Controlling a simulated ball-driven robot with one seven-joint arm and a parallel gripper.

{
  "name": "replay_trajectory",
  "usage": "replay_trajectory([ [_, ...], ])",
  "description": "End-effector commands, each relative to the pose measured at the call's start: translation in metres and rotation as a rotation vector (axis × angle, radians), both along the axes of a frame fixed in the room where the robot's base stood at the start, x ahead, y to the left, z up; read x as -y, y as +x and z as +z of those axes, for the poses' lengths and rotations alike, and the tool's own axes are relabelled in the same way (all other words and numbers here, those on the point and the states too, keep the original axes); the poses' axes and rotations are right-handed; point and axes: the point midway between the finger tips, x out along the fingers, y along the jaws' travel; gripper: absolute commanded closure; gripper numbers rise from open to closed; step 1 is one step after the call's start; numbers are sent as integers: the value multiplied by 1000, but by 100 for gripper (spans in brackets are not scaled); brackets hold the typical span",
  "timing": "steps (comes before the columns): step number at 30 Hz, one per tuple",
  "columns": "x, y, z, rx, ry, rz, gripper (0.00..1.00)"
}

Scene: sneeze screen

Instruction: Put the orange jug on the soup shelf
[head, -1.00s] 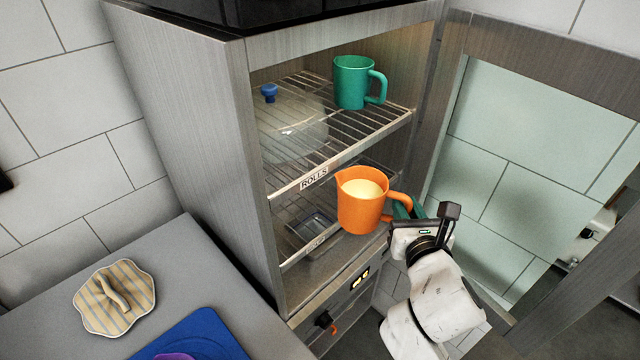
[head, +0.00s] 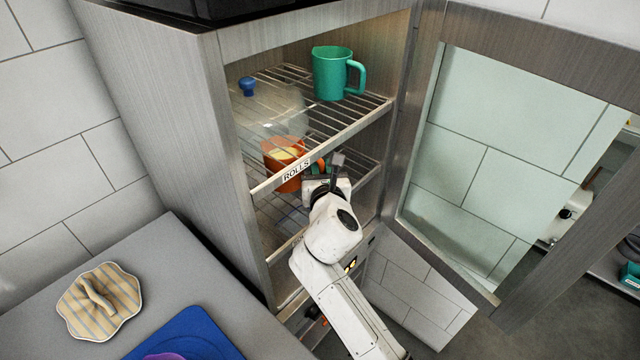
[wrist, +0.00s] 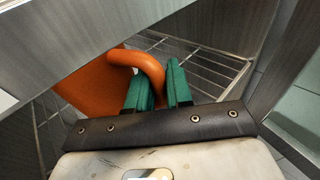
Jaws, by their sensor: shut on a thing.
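The orange jug (head: 290,185) is inside the open steel cabinet, beneath the wire shelf labelled ROLLS (head: 340,142), and shows partly through its wires. In the wrist view the jug (wrist: 92,88) is close on the left, with its handle between my green fingers. My gripper (head: 322,166) is shut on that handle, below the ROLLS shelf edge. A lower shelf (head: 283,247) lies under the jug. Its label is hidden by my arm, so I cannot read SOUP on it. I cannot tell whether the jug touches the lower shelf.
A green jug (head: 332,74) and a clear lidded dish with a blue knob (head: 247,86) stand on the ROLLS shelf. The cabinet door (head: 465,285) is open at right. A grey counter at left bears a striped cloth (head: 100,300) and a blue mat (head: 190,335).

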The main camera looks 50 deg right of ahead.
Motion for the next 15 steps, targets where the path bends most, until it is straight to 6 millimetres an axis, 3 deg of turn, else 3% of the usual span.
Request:
replay_trajectory([
  [4,0,0,-8,3,-1,0,100],
  [10,0,0,-36,2,-1,0,100],
  [15,0,4,-42,4,-1,1,100],
])
